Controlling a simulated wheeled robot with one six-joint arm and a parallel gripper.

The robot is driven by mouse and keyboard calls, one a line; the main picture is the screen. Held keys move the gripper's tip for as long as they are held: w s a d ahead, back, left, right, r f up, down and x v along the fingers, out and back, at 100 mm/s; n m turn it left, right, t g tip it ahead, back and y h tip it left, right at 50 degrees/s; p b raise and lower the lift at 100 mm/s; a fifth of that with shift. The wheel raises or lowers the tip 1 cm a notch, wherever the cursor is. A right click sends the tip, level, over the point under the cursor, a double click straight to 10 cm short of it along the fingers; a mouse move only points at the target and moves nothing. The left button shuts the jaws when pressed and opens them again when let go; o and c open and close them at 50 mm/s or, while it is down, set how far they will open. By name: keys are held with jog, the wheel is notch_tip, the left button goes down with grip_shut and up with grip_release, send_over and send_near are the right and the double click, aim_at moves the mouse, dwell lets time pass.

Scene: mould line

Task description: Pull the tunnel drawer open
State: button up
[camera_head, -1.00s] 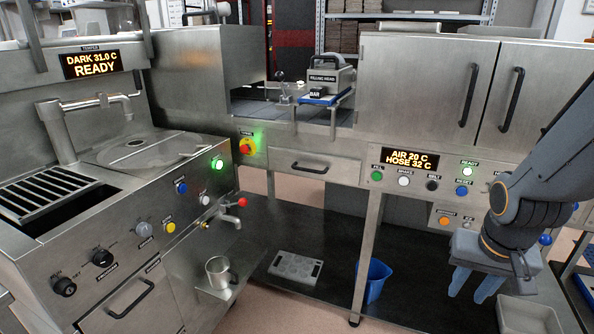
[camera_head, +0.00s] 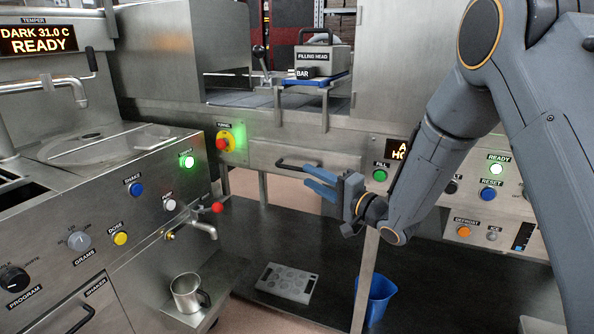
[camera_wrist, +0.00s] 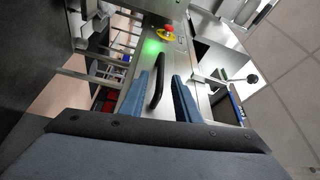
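The tunnel drawer (camera_head: 262,176) is a steel front below the tunnel, flush with the panel around it. Its black bar handle (camera_head: 290,162) runs level in the head view, its right part close behind my fingers. My gripper (camera_head: 307,177) is open and empty, its blue fingers pointing at the drawer front. In the wrist view the handle (camera_wrist: 156,84) lies between the two fingers of my gripper (camera_wrist: 161,76), with a gap on each side. I cannot tell how deep the fingers reach around it.
A red and yellow stop button (camera_head: 224,142) with a green glow is left of the drawer. A steel cup (camera_head: 186,292), a mould (camera_head: 285,284) and a blue bucket (camera_head: 376,300) are lower down. A table leg (camera_head: 364,275) stands below my gripper.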

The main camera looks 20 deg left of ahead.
aim_at(294, 168)
jog(key=x, duration=0.7)
jog(key=shift+a, duration=0.3)
jog(key=shift+c, duration=0.4)
grip_shut()
